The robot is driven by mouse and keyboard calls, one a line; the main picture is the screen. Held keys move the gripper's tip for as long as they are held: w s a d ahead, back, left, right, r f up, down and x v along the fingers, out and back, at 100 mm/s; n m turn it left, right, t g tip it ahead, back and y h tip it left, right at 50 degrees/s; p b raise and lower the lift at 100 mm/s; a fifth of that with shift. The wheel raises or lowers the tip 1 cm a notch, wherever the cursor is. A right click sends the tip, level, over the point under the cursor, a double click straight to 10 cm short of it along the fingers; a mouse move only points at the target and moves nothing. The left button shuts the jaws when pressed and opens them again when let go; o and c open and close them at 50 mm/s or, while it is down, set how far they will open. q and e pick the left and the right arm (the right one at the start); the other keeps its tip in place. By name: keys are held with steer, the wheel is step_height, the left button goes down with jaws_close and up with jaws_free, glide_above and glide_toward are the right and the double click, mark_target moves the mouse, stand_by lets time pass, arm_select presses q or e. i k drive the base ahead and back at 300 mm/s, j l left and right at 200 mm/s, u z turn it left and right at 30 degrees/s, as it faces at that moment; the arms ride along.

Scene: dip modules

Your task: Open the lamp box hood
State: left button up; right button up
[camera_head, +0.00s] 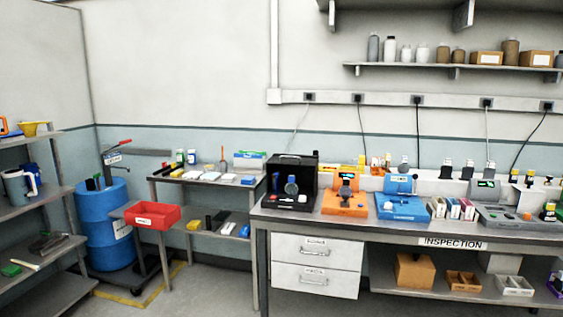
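A black box (308,178), which looks like the lamp box, stands at the left end of the inspection bench (405,229). Its front side shows a dark round part (292,186) and small light and red items at its base. The view is too small to tell how its hood sits. Neither of my grippers is in view.
An orange device (344,205) and a blue device (402,207) stand right of the black box. A lower grey table (200,181) with small items is to its left. A red bin (152,216) and blue drum (103,225) stand farther left. Floor shows in front.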

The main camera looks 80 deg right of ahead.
mark_target(283, 160)
steer(key=z, duration=2.7)
steer(key=i+j+z, duration=0.4)
steer(key=i+j, duration=1.6)
